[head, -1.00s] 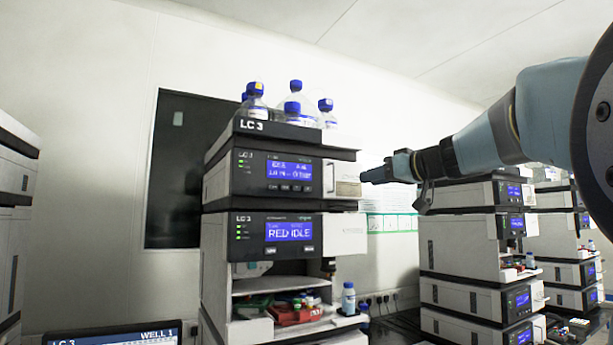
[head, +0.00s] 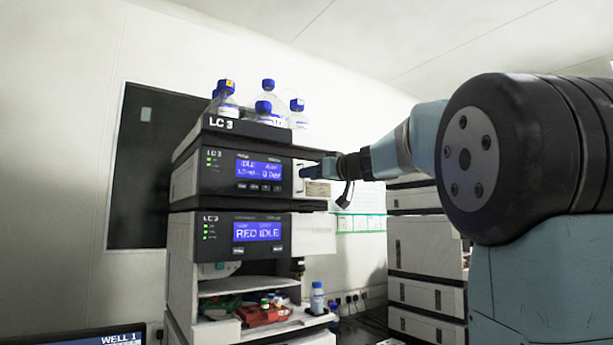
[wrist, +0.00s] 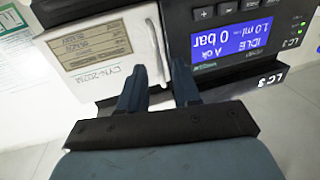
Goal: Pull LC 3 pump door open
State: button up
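The LC 3 pump (head: 215,180) is the upper white unit with a blue IDLE display, under the LC 3 bottle tray. Its pale door (head: 317,189) is at the right of its front and looks closed. In the wrist view the door (wrist: 85,45) carries a printed label, and its slim upright handle (wrist: 158,40) runs along the edge beside the display. My gripper (head: 304,171) is at the handle. In the wrist view my gripper (wrist: 159,68) is open, with one finger on each side of the handle's lower end. I cannot tell whether either finger touches it.
Several blue-capped bottles (head: 267,100) stand on top of the stack. Below the pump is another LC 3 unit (head: 255,236) with an open bay holding trays and a small bottle (head: 317,298). Another stack (head: 425,255) stands to the right, partly behind my arm.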

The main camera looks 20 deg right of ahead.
jog(key=shift+x, duration=0.95)
jog(key=shift+c, duration=0.4)
grip_shut()
dwell(0.3)
jog(key=shift+a, duration=0.35)
jog(key=shift+d, duration=0.15)
jog(key=shift+s+d, duration=0.1)
jog(key=shift+d, duration=0.05)
